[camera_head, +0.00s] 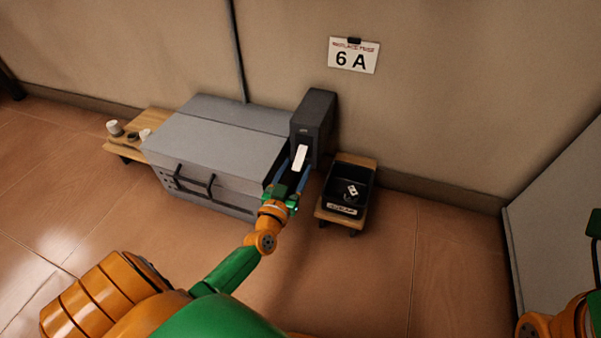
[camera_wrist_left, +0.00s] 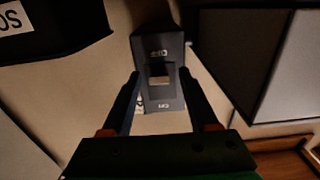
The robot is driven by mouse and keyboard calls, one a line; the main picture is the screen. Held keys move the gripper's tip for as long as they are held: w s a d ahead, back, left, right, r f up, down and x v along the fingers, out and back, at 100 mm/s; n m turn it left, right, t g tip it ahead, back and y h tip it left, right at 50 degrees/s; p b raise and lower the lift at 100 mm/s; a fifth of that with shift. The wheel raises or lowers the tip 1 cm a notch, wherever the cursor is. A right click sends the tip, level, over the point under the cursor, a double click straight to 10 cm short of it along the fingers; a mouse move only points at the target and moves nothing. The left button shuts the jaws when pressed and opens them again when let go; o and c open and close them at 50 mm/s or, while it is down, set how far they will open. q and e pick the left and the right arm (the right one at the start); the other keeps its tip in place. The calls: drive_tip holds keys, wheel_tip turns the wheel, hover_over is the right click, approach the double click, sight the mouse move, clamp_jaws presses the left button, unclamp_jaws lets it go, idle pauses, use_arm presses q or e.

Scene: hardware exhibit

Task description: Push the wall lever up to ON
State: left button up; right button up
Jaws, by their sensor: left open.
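The dark grey lever box (camera_head: 316,112) is on the wall, right of a grey cabinet. A pale lever (camera_head: 301,157) stands out from its front. The left wrist view shows the box face head-on with the lever (camera_wrist_left: 160,72) in a slot between two white, upside-down labels, seemingly OFF at the top and ON at the bottom. My left gripper (camera_head: 289,178) is open in front of the box, its fingers on either side of the lever's line. In the left wrist view my left gripper (camera_wrist_left: 162,96) shows empty space between its fingertips; I cannot tell if it touches the lever.
The grey cabinet (camera_head: 215,145) with dark handles stands left of the box. A small wooden stand (camera_head: 355,161) with a black bin (camera_head: 343,193) stands to the right. A "6 A" sign (camera_head: 353,56) hangs above. A pale panel (camera_head: 565,195) is at far right; tiled floor between is clear.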

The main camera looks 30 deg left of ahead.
use_arm(q)
drive_tip(key=shift+w+a, duration=0.15)
drive_tip(key=shift+w, duration=0.4)
drive_tip(key=shift+c, duration=0.2)
clamp_jaws()
idle(0.9)
